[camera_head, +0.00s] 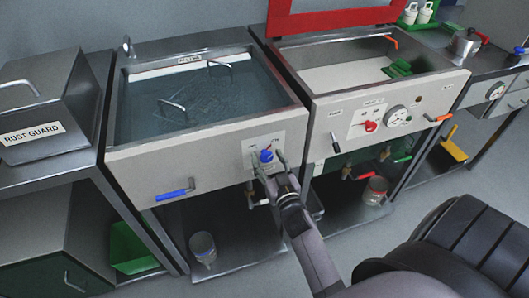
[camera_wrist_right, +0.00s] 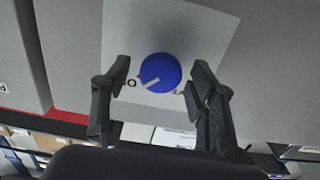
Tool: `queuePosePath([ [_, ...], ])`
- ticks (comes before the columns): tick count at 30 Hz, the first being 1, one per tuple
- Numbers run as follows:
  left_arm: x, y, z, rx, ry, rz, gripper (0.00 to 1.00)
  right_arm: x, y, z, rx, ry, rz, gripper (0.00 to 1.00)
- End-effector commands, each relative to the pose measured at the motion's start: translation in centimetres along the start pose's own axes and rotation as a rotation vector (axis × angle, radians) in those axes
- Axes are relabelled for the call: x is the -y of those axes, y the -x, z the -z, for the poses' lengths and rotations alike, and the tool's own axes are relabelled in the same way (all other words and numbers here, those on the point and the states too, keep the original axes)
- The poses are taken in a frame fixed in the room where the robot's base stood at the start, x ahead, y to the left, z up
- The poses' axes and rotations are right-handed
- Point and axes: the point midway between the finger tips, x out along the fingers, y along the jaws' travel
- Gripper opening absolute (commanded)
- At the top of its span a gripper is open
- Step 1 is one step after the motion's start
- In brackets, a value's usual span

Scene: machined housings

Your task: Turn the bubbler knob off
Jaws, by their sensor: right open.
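The blue bubbler knob (camera_head: 266,156) sits on a light plate on the front panel of the left, water-filled tank. In the right wrist view the round blue knob (camera_wrist_right: 160,73) has a pale pointer line slanting to its lower left. My right gripper (camera_head: 267,160) is at the panel, with its fingers on either side of the knob. In the wrist view the right gripper (camera_wrist_right: 160,80) is open, and gaps show between both fingers and the knob. Part of the plate's lettering is hidden by the fingers. My left gripper is not in view.
The water tank (camera_head: 122,165) holds two metal handles. A blue-handled valve (camera_head: 173,195) is on its panel's lower left. The right tank's panel has a red knob (camera_head: 371,126) and a gauge (camera_head: 397,116). A box labelled RUST GUARD (camera_head: 35,133) stands left. Cans stand on the lower shelves.

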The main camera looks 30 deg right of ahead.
Motion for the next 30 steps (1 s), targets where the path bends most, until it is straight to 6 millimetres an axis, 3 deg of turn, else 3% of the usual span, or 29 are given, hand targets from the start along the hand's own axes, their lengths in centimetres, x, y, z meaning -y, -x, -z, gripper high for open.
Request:
queuePosePath([
  [8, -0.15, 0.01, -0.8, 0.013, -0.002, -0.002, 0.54, 0.0, 0.03, 0.0, 0.0, 0.0, 0.0, 0.53],
  [30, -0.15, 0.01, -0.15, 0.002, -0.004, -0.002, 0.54, 0.0, 0.01, 0.02, 0.0, 0.0, 0.0, 0.06],
])
